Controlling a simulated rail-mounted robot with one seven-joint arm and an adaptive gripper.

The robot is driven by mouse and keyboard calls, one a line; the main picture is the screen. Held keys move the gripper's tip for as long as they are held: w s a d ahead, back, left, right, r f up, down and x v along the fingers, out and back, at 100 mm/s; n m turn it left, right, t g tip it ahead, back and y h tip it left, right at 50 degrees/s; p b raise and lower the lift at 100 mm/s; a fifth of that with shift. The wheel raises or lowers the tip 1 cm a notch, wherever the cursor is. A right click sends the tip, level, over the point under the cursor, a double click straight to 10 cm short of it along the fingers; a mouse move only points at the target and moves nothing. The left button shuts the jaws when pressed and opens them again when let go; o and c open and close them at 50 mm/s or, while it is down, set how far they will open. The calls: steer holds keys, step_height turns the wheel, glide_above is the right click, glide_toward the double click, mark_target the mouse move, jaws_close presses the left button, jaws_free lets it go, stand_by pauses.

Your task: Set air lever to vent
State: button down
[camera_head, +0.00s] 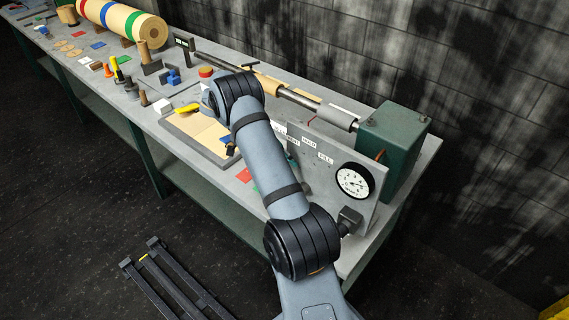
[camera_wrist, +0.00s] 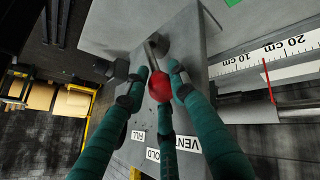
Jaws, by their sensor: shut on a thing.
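The air lever shows in the wrist view as a grey arm on a round pivot (camera_wrist: 157,44) with a red knob (camera_wrist: 160,84) at its end. My gripper (camera_wrist: 158,76) has its green fingers around the red knob, one on each side and one along the near side, and is shut on it. The labels FILL (camera_wrist: 138,135), HOLD (camera_wrist: 152,155) and VENT (camera_wrist: 189,144) are on the grey panel below the knob. I cannot tell exactly which label the lever lines up with. In the head view my arm hides the lever and most of the gripper.
A round gauge (camera_head: 355,181) sits on the panel right of the labels. A green housing (camera_head: 391,137) stands behind it. A ruler scale (camera_wrist: 270,56) runs beside the panel. The bench (camera_head: 150,110) holds a striped roll (camera_head: 125,20) and several small items.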

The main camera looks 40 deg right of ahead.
steer(key=shift+a+f, duration=0.15)
steer(key=shift+a, duration=0.1)
steer(key=c, duration=1.6)
jaws_free()
steer(key=shift+o, duration=0.7)
steer(key=shift+w, duration=0.1)
steer(key=shift+d, duration=0.1)
steer(key=v, duration=1.2)
